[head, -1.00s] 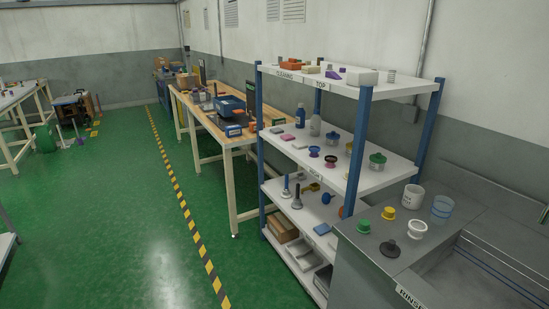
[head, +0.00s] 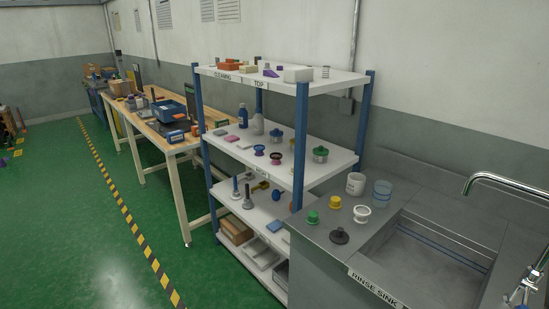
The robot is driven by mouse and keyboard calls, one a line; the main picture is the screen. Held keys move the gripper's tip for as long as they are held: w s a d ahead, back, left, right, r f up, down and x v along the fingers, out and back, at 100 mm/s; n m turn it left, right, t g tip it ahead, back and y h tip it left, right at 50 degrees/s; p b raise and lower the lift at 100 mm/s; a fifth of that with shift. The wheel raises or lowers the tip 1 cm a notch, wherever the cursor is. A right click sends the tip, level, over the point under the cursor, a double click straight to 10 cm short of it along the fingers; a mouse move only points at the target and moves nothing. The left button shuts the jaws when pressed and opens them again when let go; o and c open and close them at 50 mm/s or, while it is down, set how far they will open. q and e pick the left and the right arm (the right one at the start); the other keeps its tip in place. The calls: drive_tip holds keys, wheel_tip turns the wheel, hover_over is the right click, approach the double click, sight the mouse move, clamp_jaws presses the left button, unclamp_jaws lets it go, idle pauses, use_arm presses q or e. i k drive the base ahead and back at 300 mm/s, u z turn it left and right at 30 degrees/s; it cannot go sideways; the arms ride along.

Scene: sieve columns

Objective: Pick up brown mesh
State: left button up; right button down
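I cannot make out a clearly brown mesh. On the middle shelf of the rack, a dark-topped round piece (head: 276,158) with a reddish base stands beside a purple and dark round piece (head: 259,150); both are too small to tell any mesh. On the counter by the sink are a green piece (head: 312,217), a yellow piece (head: 335,202), a white ring-shaped piece (head: 362,214) and a dark flat piece (head: 340,236). Neither of my grippers is in view.
The white rack (head: 335,163) with blue posts stands against the grey counter with the rinse sink (head: 430,262). A white cup (head: 355,183) and a clear blue beaker (head: 381,193) stand at the counter's back. A wooden workbench (head: 150,127) is left of the rack. Green floor (head: 70,220) is open at left.

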sight(276, 156)
drive_tip(key=u, duration=0.35)
drive_tip(key=k, duration=0.35)
drive_tip(key=z, duration=1.1)
drive_tip(key=i, duration=0.25)
drive_tip(key=z, duration=1)
drive_tip(key=k, duration=1)
drive_tip(key=u, duration=1.6)
drive_tip(key=i, duration=0.85)
drive_tip(key=u, duration=0.45)
drive_tip(key=i, duration=1.1)
drive_tip(key=z, duration=0.45)
